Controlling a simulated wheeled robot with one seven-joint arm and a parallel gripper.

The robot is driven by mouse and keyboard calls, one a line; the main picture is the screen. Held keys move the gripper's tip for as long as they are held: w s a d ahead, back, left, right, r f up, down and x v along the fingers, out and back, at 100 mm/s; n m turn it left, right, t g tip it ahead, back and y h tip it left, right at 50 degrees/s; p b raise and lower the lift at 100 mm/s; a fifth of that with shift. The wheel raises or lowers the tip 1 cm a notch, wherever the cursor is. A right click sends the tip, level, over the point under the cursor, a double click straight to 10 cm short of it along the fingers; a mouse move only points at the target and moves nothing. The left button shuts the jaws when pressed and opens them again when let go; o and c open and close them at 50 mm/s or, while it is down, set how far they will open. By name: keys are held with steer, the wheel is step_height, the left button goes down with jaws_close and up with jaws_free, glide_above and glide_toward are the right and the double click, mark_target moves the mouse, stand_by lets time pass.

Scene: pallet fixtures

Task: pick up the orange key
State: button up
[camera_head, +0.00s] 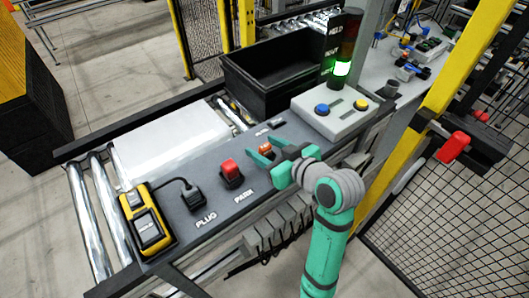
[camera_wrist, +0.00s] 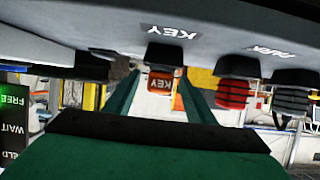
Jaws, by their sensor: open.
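The orange key (camera_head: 265,147) stands at its place on the grey panel. In the upside-down wrist view the key (camera_wrist: 160,82) shows its orange face under a dark block, beside the KEY label. My green gripper (camera_head: 263,152) reaches in low over the panel from the right, with its jaws apart. In the wrist view its two fingers (camera_wrist: 160,95) appear on either side of the key, with gaps between. I cannot tell exactly how deep the key sits between them, and no contact is visible.
On the same panel (camera_head: 215,211) stand a red block (camera_head: 231,171) by the PARK label, a black plug (camera_head: 193,198) and a yellow device (camera_head: 148,225). Behind are a black bin (camera_head: 252,92), a button box (camera_head: 336,122) and a green-lit signal tower (camera_head: 342,69). A yellow post (camera_head: 425,115) stands right.

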steer(key=x, duration=0.4)
steer(key=shift+f, duration=0.1)
steer(key=shift+c, duration=0.6)
steer(key=c, duration=1)
steer(key=shift+w, duration=0.1)
